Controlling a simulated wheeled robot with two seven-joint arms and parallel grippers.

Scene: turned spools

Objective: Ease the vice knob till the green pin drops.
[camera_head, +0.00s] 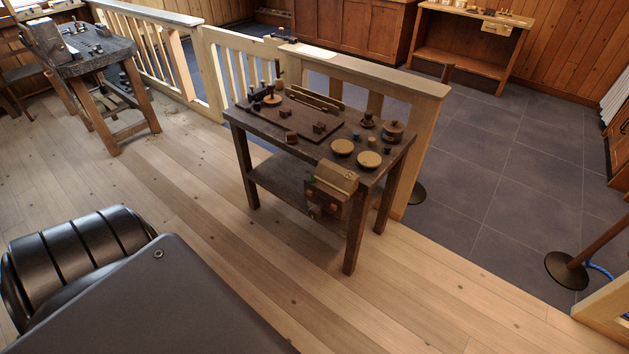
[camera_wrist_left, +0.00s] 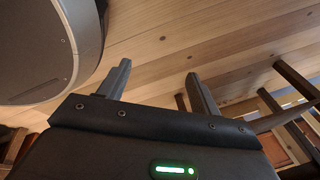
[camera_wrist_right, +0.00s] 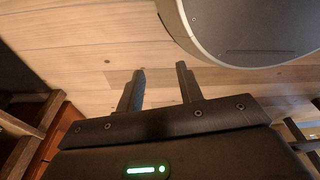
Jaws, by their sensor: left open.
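The wooden vice (camera_head: 331,184) is fixed to the front right edge of a dark workbench (camera_head: 262,122). Its round knob (camera_head: 315,211) is low on its front face. A tiny green spot (camera_head: 312,177) shows on the vice's left side; it may be the green pin, but it is too small to be sure. My left gripper (camera_wrist_left: 158,70) is open and empty over the plank floor in the left wrist view. My right gripper (camera_wrist_right: 160,68) is open and empty in the right wrist view. Neither gripper shows in the head view, and both are away from the vice.
The bench top holds pale discs (camera_head: 369,159), a lidded pot (camera_head: 392,131) and several small turned pieces. A wooden railing (camera_head: 365,75) stands behind the bench. Another worktable (camera_head: 95,62) is at the upper left. Plank floor (camera_head: 190,200) lies clear in front of the bench.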

